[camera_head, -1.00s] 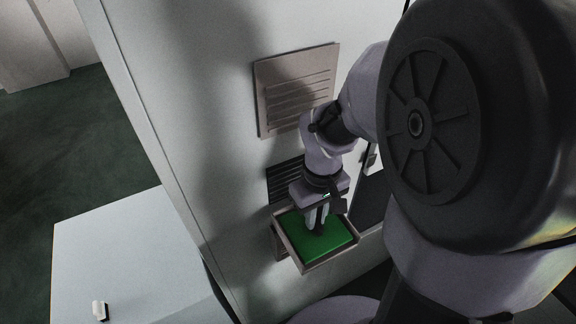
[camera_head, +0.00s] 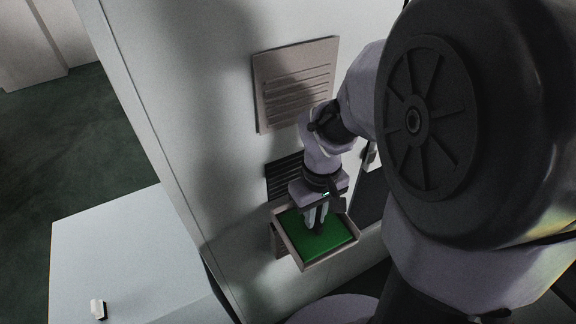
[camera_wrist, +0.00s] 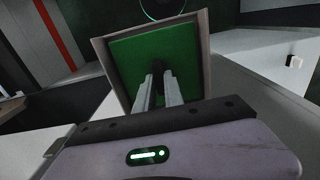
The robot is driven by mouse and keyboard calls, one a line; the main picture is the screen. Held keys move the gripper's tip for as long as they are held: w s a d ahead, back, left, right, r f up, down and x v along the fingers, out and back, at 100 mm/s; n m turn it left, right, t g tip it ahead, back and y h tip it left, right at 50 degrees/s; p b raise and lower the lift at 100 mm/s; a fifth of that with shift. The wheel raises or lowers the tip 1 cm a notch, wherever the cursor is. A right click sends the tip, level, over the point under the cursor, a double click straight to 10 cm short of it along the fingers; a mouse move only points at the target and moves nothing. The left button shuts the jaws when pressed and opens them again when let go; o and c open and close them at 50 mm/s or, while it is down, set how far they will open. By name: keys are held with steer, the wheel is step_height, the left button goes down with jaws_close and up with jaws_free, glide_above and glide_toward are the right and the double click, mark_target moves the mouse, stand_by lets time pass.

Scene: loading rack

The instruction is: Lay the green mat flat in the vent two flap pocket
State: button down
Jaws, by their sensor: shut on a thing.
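The green mat (camera_head: 336,239) lies flat inside the lowered tray-like flap pocket (camera_head: 323,263), within its raised grey-brown rims. Dark slats (camera_head: 283,177) show in the wall above the pocket. My gripper (camera_head: 315,228) points down into the pocket, with its fingertips at the middle of the mat. In the wrist view, my gripper (camera_wrist: 160,74) is shut on a small dark part at the mat's middle. The mat (camera_wrist: 126,62) fills most of the pocket (camera_wrist: 206,50) there. My fingers hide part of the mat, so I cannot tell whether its underside touches the floor everywhere.
A closed vent cover (camera_head: 295,84) sits higher on the pale wall panel (camera_head: 190,90). A white table (camera_head: 130,255) with a small white object (camera_head: 98,308) stands at the lower left. My arm fills the right side. The table is mostly clear.

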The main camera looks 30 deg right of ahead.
steer(key=shift+f+b, duration=0.35)
steer(key=shift+f, duration=0.1)
stand_by(0.3)
steer(key=c, duration=1.4)
jaws_free()
steer(key=shift+o, duration=0.2)
step_height(320, 180, up, 18)
steer(key=p, duration=0.2)
steer(key=shift+f, duration=0.25)
